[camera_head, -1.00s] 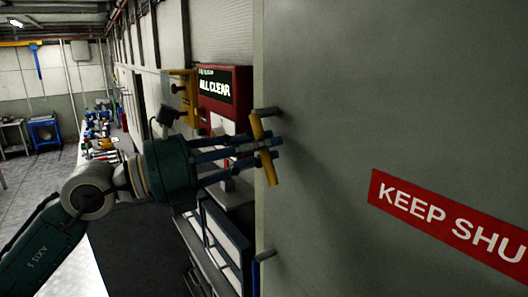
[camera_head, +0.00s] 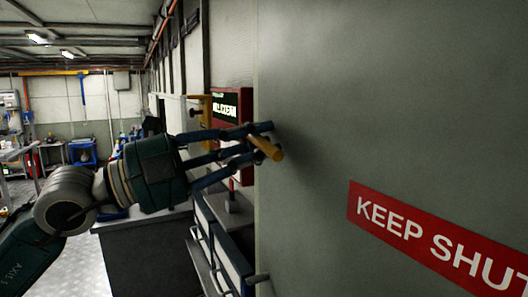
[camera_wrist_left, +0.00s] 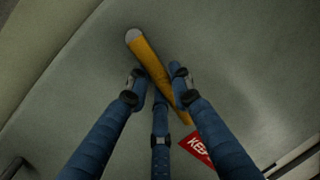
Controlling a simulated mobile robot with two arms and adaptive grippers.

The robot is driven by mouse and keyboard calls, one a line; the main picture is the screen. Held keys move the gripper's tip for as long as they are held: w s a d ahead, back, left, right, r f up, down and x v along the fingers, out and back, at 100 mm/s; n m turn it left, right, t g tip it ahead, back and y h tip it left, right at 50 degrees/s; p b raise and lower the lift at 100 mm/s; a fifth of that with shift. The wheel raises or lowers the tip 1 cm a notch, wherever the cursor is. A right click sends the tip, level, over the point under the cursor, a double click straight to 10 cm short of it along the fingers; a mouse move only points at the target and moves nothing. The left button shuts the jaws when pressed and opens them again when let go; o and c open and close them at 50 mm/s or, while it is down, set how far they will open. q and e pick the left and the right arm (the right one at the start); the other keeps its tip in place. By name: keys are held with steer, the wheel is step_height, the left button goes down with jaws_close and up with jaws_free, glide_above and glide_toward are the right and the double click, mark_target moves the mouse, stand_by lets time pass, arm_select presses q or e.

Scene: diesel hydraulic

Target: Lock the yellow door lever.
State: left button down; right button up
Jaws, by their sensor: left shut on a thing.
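The yellow door lever (camera_head: 268,149) is on the grey door (camera_head: 400,90), near its left edge. In the head view it slants down to the right. It also shows in the wrist view (camera_wrist_left: 148,58) as a yellow bar with a pale end, running diagonally between my fingers. My left gripper (camera_head: 262,141) is shut on the lever, its blue fingers on both sides of it. In the wrist view the fingertips (camera_wrist_left: 156,80) lie close to the bar, and its lower part is partly hidden by a finger. My right gripper is not in view.
A red sign reading KEEP SHUT (camera_head: 430,235) is on the door. A grey hinge-like pin (camera_head: 257,279) sits low at its left edge. Behind my arm stand a dark cabinet (camera_head: 140,250) and a red-framed display (camera_head: 228,106). Floor shows open at the left.

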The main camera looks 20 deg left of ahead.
arm_select(q)
steer(key=shift+s+r+n, duration=0.1)
steer(key=shift+r+n, duration=0.3)
steer(key=shift+n, duration=0.2)
steer(key=shift+r+n+t+p, duration=0.15)
steer(key=shift+n+t+p, duration=0.15)
steer(key=shift+n, duration=0.2)
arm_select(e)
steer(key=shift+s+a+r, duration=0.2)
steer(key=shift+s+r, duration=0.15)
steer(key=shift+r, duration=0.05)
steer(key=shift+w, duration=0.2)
arm_select(q)
steer(key=c, duration=1.6)
jaws_free()
steer(key=shift+o, duration=0.2)
steer(key=shift+y, duration=0.3)
steer(key=shift+s+a, duration=0.25)
steer(key=shift+s, duration=0.05)
steer(key=v, duration=1.1)
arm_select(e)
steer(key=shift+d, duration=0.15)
arm_select(q)
steer(key=shift+a, duration=0.1)
